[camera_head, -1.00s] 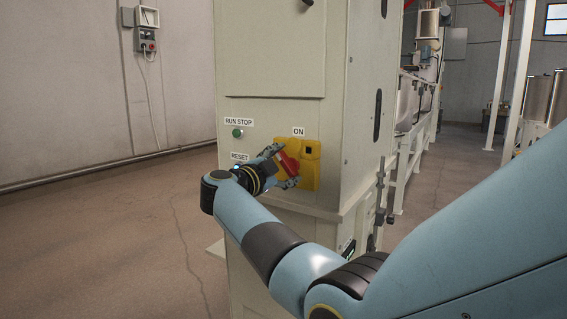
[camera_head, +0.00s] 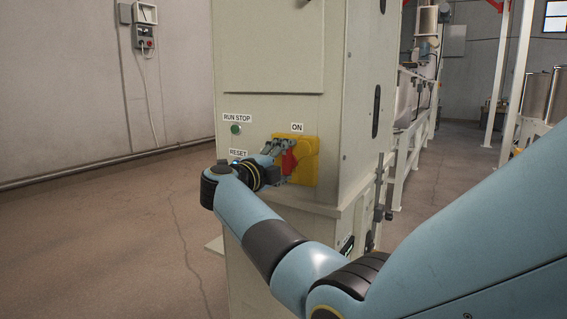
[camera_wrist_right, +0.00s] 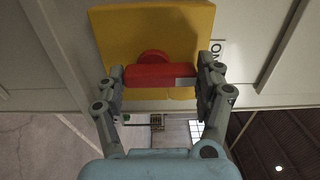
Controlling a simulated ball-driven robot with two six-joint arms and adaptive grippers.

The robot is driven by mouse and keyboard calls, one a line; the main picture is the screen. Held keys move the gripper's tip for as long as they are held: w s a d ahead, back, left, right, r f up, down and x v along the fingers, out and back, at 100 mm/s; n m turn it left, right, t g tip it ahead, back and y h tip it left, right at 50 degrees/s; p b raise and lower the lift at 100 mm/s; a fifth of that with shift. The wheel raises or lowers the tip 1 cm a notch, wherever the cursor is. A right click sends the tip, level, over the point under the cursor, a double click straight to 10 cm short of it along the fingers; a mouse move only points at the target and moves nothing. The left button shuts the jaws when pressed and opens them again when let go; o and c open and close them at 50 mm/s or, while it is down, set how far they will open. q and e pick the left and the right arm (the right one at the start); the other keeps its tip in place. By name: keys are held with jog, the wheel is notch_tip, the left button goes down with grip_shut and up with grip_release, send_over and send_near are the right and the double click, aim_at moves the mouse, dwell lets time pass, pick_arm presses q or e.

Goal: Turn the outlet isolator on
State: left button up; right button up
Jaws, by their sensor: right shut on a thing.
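The outlet isolator is a red handle (camera_head: 289,162) on a yellow plate (camera_head: 309,160) on the front of the beige cabinet, below an "ON" label (camera_head: 297,127). My right gripper (camera_head: 283,161) is at the handle and partly covers it. In the right wrist view, the red handle (camera_wrist_right: 150,75) lies between the two fingers of my right gripper (camera_wrist_right: 160,80), which are shut on its ends. The yellow plate (camera_wrist_right: 150,30) is behind it, with the "ON" label (camera_wrist_right: 217,50) to the right. In the head view the handle looks close to upright. My left gripper is not in view.
A green button (camera_head: 236,129) under "RUN STOP" and a "RESET" label (camera_head: 238,153) are left of the plate. The beige cabinet (camera_head: 275,105) fills the middle. Open floor (camera_head: 110,240) lies to the left. White frames and tanks (camera_head: 540,100) stand at the back right.

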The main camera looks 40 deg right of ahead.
jog(key=shift+f, duration=0.15)
dwell(0.3)
jog(key=o, duration=1.2)
jog(key=shift+c, duration=0.2)
jog(key=v, duration=0.7)
jog(key=shift+a, duration=0.3)
jog(key=shift+s, duration=0.1)
